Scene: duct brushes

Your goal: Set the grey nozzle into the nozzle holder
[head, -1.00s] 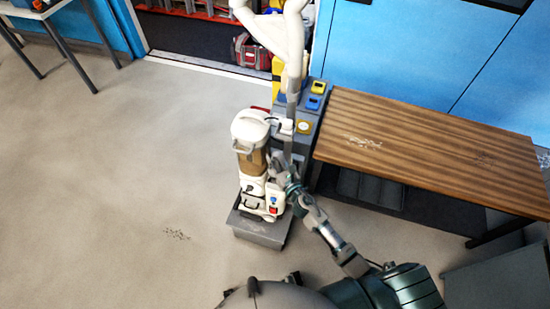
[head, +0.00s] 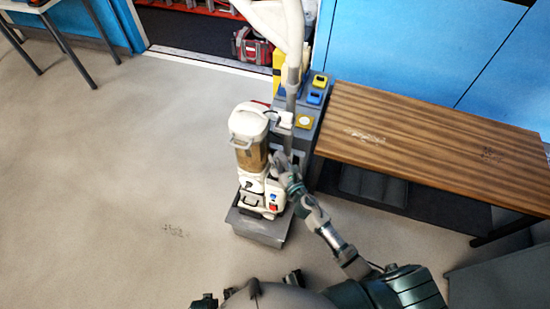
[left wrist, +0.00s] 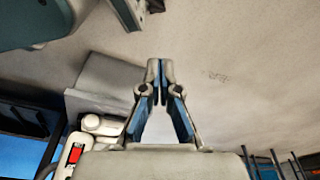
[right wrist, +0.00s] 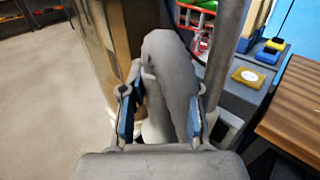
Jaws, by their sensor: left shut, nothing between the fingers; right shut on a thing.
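My right gripper (head: 279,164) is beside the white vacuum machine (head: 250,150), on its right side. In the right wrist view it (right wrist: 160,112) is shut on the grey nozzle (right wrist: 172,70), which stands roughly upright between the fingers. In the head view, a grey tube (head: 290,93) rises above this gripper toward a pale hose (head: 290,25). My left gripper (left wrist: 160,72) is shut and empty above the floor in the left wrist view. I cannot tell for sure which part is the nozzle holder; a grey stand (head: 303,137) with yellow and blue pieces is behind the right gripper.
A wooden bench (head: 430,150) stands to the right, close to the grey stand. The machine rests on a grey base (head: 258,228). A red bag (head: 253,48) is in the recess behind. The floor (head: 110,180) on the left is clear.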

